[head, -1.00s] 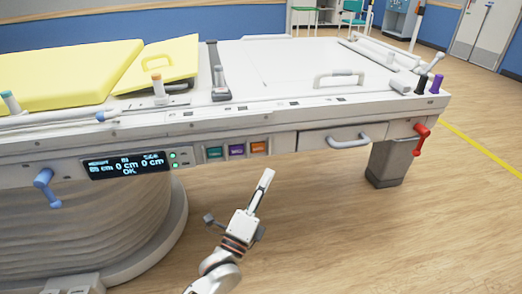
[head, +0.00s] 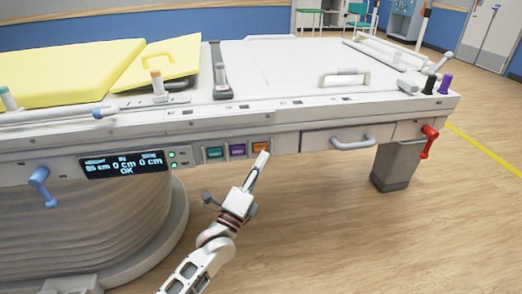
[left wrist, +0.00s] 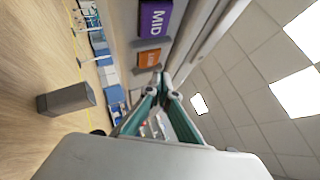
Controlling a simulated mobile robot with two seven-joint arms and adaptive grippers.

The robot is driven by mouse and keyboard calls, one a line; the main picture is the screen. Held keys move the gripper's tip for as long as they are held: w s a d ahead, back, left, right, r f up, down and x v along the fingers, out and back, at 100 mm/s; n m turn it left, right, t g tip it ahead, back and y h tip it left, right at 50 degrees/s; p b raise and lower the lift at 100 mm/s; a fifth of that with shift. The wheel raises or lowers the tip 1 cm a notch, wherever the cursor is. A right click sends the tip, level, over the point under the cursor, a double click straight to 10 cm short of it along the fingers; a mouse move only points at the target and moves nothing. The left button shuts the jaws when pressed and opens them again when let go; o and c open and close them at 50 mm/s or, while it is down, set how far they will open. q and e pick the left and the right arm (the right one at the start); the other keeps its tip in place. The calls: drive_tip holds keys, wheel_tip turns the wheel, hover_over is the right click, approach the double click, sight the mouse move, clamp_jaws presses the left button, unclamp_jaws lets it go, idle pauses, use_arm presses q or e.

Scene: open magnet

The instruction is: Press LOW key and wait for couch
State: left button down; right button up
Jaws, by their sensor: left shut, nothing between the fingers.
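The couch is a long white unit with a rail (head: 330,118) along its front and a yellow pad (head: 65,75) on top. Its front panel carries a teal key (head: 215,153), a purple key (head: 237,150) and the orange LOW key (head: 260,147). In the left wrist view, the orange LOW key (left wrist: 148,58) sits beside the purple MID key (left wrist: 155,18). My left gripper (head: 263,156) is shut and empty, its tip at the lower edge of the LOW key. Its fingertips also show in the left wrist view (left wrist: 160,78). I cannot tell whether they touch. My right gripper is not in view.
A blue lever (head: 40,182) and a red lever (head: 429,138) stick out in front. A drawer handle (head: 352,142) is to the right. The floor in front is open.

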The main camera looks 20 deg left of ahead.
sight(260, 148)
use_arm(q)
drive_tip(key=shift+w+a, duration=0.25)
drive_tip(key=shift+w, duration=0.1)
idle(0.5)
idle(0.3)
drive_tip(key=shift+w, duration=0.1)
idle(0.4)
drive_tip(key=shift+w+a, duration=0.2)
drive_tip(key=shift+w, duration=0.05)
drive_tip(key=shift+w+a, duration=0.15)
idle(0.5)
